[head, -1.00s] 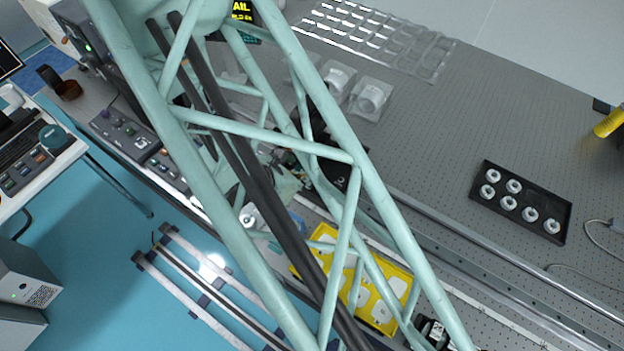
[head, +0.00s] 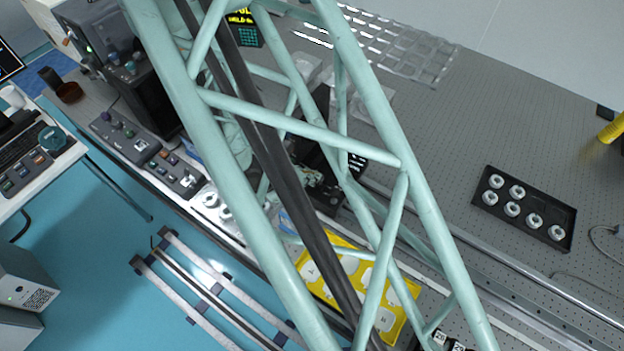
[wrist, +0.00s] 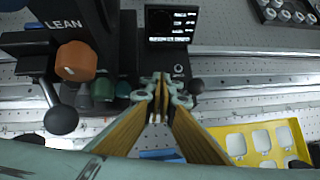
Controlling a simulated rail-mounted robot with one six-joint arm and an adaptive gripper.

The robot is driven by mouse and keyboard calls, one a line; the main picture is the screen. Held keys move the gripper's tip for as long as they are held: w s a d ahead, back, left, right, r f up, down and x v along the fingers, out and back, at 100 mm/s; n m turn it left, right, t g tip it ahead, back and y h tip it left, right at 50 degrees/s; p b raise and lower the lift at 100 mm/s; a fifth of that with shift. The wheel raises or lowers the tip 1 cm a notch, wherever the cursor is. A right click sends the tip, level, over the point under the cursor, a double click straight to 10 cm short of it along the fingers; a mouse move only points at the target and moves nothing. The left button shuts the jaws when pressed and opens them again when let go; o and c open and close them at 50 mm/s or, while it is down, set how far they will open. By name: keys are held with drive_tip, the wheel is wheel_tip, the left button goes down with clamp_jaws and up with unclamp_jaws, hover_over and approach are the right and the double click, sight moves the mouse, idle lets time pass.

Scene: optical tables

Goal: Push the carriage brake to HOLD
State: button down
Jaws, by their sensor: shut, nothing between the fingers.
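My gripper (wrist: 157,88) is shut and empty in the wrist view, with its fingertips over the dark carriage unit. A dark ball knob (wrist: 196,86) stands just right of the fingertips, and I cannot tell whether they touch. A larger black ball on a lever (wrist: 60,120) is at the left, beside an orange knob (wrist: 76,62) and green knobs (wrist: 103,88). No brake label is readable, so I cannot tell which handle is the carriage brake. A small screen (wrist: 172,25) is beyond the fingertips, its text too small to read. In the head view my arm's lattice hides much of this area.
A yellow tray (wrist: 232,140) with white pieces lies right of my gripper. A black tray of white rings (head: 523,210) lies on the perforated table at the right. Rails (head: 520,290) run along the table. Control boxes (head: 125,137) stand at the left.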

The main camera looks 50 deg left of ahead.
drive_tip(key=shift+w+a+r+b, duration=0.1)
drive_tip(key=shift+w+b, duration=0.35)
drive_tip(key=shift+b, duration=0.15)
drive_tip(key=shift+w+a+r+b, duration=0.1)
drive_tip(key=shift+w+b, duration=0.3)
drive_tip(key=shift+b, duration=0.15)
drive_tip(key=shift+r, duration=0.15)
drive_tip(key=shift+r, duration=0.55)
drive_tip(key=shift+r, duration=0.1)
drive_tip(key=shift+s+r, duration=0.1)
drive_tip(key=s+a+r+p, duration=0.1)
drive_tip(key=s+r+p, duration=0.2)
drive_tip(key=r, duration=0.9)
drive_tip(key=shift+s+a+r+p, duration=0.15)
drive_tip(key=shift+s+p, duration=0.2)
drive_tip(key=shift+p, duration=1.4)
